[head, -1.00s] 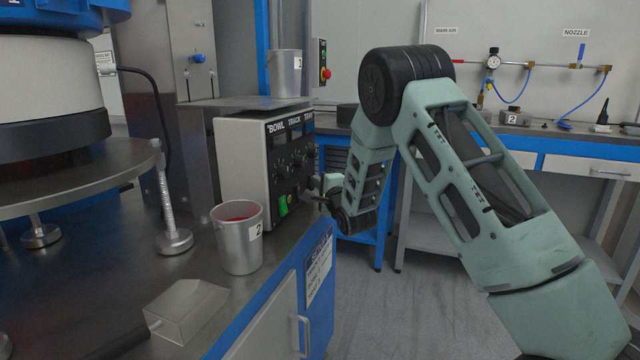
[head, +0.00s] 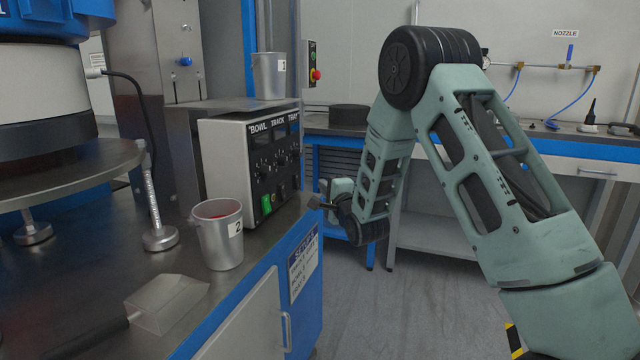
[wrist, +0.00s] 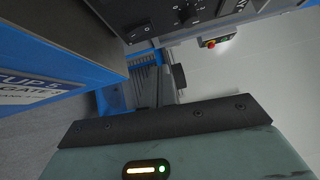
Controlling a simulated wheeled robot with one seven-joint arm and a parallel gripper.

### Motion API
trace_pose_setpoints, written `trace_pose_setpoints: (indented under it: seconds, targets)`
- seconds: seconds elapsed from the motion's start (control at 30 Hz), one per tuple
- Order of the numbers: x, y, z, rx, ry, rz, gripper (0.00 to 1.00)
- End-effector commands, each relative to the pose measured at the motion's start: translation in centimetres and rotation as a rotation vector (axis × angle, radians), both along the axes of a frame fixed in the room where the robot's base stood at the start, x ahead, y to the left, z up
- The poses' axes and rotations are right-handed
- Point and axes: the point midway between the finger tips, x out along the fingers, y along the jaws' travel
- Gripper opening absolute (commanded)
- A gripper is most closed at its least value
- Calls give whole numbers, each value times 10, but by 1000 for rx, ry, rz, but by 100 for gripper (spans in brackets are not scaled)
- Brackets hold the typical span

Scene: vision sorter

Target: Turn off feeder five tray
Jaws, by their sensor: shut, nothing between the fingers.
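The control box (head: 222,165) stands on the steel bench, its black panel headed BOWL, TRACK and TRAY. A green switch (head: 267,204) is lit at the lower left of the panel, under BOWL. A dark switch (head: 281,192) sits beside it, under TRACK. The lower TRAY part is small and hard to read. My gripper (head: 318,203) is shut and empty, just right of the panel's lower right edge and apparently apart from it. In the wrist view the fingers (wrist: 157,88) point past a black rocker switch (wrist: 140,32) and knobs on the panel.
A metal cup (head: 219,245) marked 2 with red contents stands before the box. Another cup (head: 268,76) stands on the shelf above. A clear scoop (head: 166,303) lies on the bench. A red emergency button (head: 316,75) is behind. Open floor lies right of the blue cabinet.

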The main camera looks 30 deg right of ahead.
Motion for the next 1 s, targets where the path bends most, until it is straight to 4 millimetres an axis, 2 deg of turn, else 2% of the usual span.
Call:
trace_pose_setpoints:
  seconds: [0.1, 0.3, 0.9, 1.0]
  targets:
    - [-20, 2, 3, 1, 2, -1, 0]
    - [-38, 4, 3, 0, 1, -1, 0]
    - [-41, 5, 3, 0, 0, 0, 0]
    - [-41, 12, 3, -14, 21, 9, 0]
